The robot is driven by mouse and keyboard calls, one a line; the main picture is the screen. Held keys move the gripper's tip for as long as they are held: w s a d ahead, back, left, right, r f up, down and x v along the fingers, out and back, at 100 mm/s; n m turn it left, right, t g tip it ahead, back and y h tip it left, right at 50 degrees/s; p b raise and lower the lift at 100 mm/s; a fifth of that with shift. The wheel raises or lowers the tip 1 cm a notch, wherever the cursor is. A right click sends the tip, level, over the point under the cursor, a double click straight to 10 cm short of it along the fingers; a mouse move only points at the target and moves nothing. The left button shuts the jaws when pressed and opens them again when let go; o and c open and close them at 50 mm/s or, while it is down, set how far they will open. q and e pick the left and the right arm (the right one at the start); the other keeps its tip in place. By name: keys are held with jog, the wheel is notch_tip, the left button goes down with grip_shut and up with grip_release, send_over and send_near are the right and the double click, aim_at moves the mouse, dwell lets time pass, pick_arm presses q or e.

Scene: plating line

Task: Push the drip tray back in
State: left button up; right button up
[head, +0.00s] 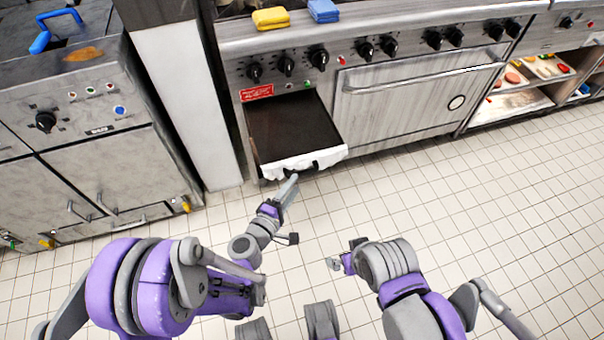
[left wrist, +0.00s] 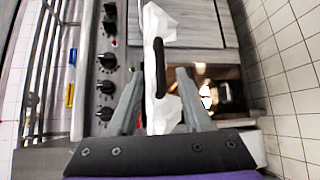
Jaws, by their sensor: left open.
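The drip tray (head: 292,125) is a dark, flat tray sticking out of the range front below the knobs. A white, uneven-edged, cloth-like piece (head: 330,157) covers its front, with a black handle (head: 300,168) showing. My left gripper (head: 292,179) is at that front edge, near the handle. In the left wrist view my left gripper (left wrist: 160,74) is open, its fingers apart on either side of the white front (left wrist: 158,28) and the black handle (left wrist: 159,66). Whether the fingers touch it is not clear. My right gripper (head: 333,263) is low over the floor, away from the tray; its jaws are too small to read.
An oven door with a long bar handle (head: 425,78) is right of the tray. A red label (head: 257,92) and several black knobs are above it. Yellow (head: 271,18) and blue (head: 323,10) cloths lie on the range's ledge. A white pillar (head: 187,100) stands left. The tiled floor is clear.

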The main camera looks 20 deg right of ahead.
aim_at(301, 175)
pick_arm(q)
jog(key=x, duration=0.6)
jog(key=shift+w+d+f+b, duration=0.1)
jog(key=shift+w+d+b, duration=0.15)
jog(key=shift+w+b, duration=0.05)
grip_shut()
dwell(1.1)
